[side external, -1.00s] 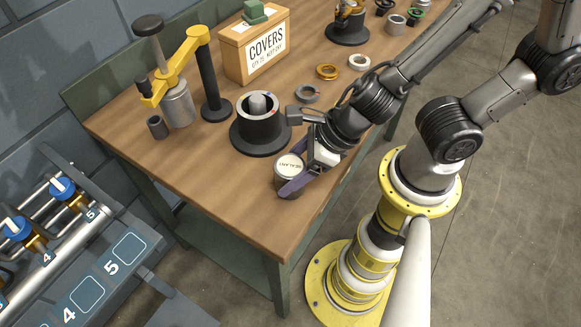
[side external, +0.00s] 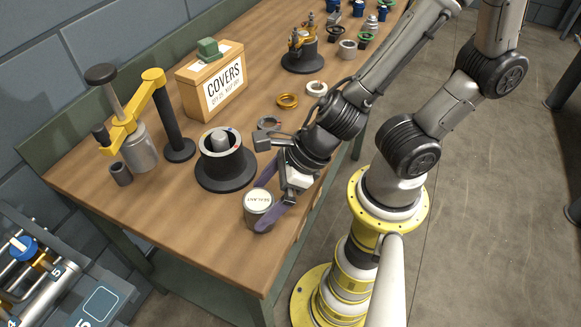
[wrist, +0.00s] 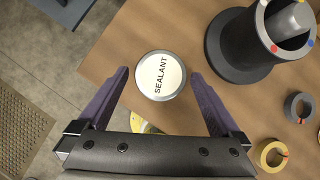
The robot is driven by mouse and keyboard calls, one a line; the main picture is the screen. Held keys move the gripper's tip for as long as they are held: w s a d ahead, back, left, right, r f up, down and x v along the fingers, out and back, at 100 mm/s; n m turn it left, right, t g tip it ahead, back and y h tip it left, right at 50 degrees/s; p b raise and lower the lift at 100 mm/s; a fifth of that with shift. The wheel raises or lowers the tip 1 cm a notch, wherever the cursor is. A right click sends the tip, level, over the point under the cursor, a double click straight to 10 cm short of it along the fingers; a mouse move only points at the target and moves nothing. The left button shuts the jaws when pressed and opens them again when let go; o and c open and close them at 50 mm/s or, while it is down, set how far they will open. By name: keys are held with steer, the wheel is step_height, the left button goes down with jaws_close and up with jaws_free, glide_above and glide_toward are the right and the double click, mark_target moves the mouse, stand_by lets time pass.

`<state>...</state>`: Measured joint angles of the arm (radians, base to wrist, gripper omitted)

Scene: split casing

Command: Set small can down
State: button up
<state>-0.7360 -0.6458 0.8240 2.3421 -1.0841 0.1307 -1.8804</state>
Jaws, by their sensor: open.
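The small can (side external: 258,207) is grey with a white lid marked SEALANT. It stands upright on the wooden bench near its front edge. In the wrist view the can (wrist: 161,76) sits between and a little beyond the two purple fingertips, with a gap on each side. My gripper (side external: 264,202) is open around the near side of the can; it also shows in the wrist view (wrist: 159,80). The can's base is partly hidden by a finger in the side view.
A black round fixture (side external: 224,160) stands just behind the can. A yellow press (side external: 140,125), a COVERS box (side external: 210,85) and several rings, including a gold one (side external: 287,101), are on the bench (side external: 170,215). Bare wood lies left of the can.

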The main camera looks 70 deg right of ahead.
mark_target(262, 198)
steer(key=shift+v, duration=2)
steer(key=shift+s+d+r, duration=0.15)
steer(key=shift+d+r, duration=0.05)
steer(key=shift+r, duration=0.4)
steer(key=s+d+r+n+h, duration=0.1)
steer(key=d+r+n, duration=0.4)
steer(key=n, duration=1)
steer(key=s+d+r+n+h, duration=0.1)
steer(key=d+r+n+h, duration=0.1)
steer(key=d+r+n, duration=0.3)
steer(key=d+n, duration=0.4)
steer(key=n, duration=0.6)
steer(key=shift+r, duration=0.35)
